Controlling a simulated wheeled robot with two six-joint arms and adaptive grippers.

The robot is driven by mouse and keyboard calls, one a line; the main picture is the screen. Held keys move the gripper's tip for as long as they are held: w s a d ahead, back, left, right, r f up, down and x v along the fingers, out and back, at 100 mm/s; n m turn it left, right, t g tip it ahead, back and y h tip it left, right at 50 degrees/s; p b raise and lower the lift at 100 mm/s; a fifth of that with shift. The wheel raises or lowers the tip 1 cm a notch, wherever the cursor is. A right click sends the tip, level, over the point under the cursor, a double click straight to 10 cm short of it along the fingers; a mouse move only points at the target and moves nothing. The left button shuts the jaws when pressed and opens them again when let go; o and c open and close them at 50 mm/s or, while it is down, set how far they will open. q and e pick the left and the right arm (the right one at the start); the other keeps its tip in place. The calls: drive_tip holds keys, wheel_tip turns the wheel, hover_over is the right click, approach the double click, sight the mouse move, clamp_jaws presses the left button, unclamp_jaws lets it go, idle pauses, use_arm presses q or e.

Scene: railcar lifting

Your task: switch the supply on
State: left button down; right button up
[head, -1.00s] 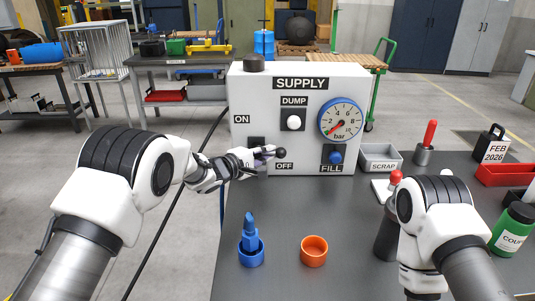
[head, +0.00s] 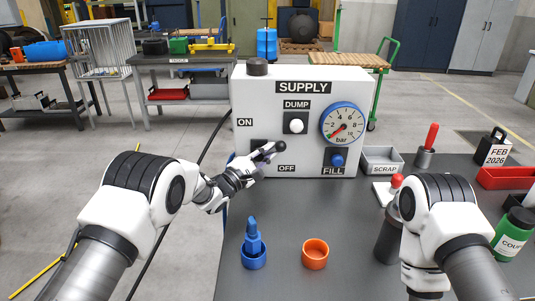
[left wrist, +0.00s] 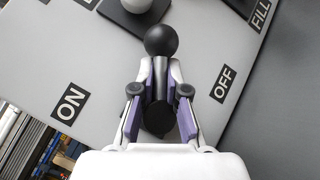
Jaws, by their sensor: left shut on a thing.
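The white supply box (head: 345,85) stands on the bench, with ON at its left and OFF lower down. Its lever has a black ball end (head: 280,147), which also shows in the left wrist view (left wrist: 161,40). My left gripper (head: 262,156) is shut on the lever's shaft just behind the ball. In the left wrist view the two fingers (left wrist: 159,92) lie along both sides of the shaft. The ball is above and left of the OFF label (head: 286,168), and the ON label (head: 245,122) is farther up and left. My right gripper is out of view.
The gauge (head: 342,123), the white DUMP button (head: 296,126) and the blue FILL knob (head: 337,160) are on the box's front. A blue cup (head: 253,259) and an orange cup (head: 315,254) stand nearer on the bench. The scrap tray (head: 382,158) is right of the box.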

use_arm(q)
drive_tip(key=shift+d+r+n+t+h, duration=0.1)
drive_tip(key=shift+r+n+t+h, duration=0.3)
drive_tip(key=shift+r+n+t, duration=0.15)
drive_tip(key=shift+r, duration=0.1)
drive_tip(key=c, duration=1.3)
unclamp_jaws()
drive_tip(key=shift+o, duration=0.6)
drive_tip(key=shift+d, duration=0.4)
drive_tip(key=shift+a+f, duration=0.3)
drive_tip(key=shift+a, duration=0.1)
drive_tip(key=v, duration=1.2)
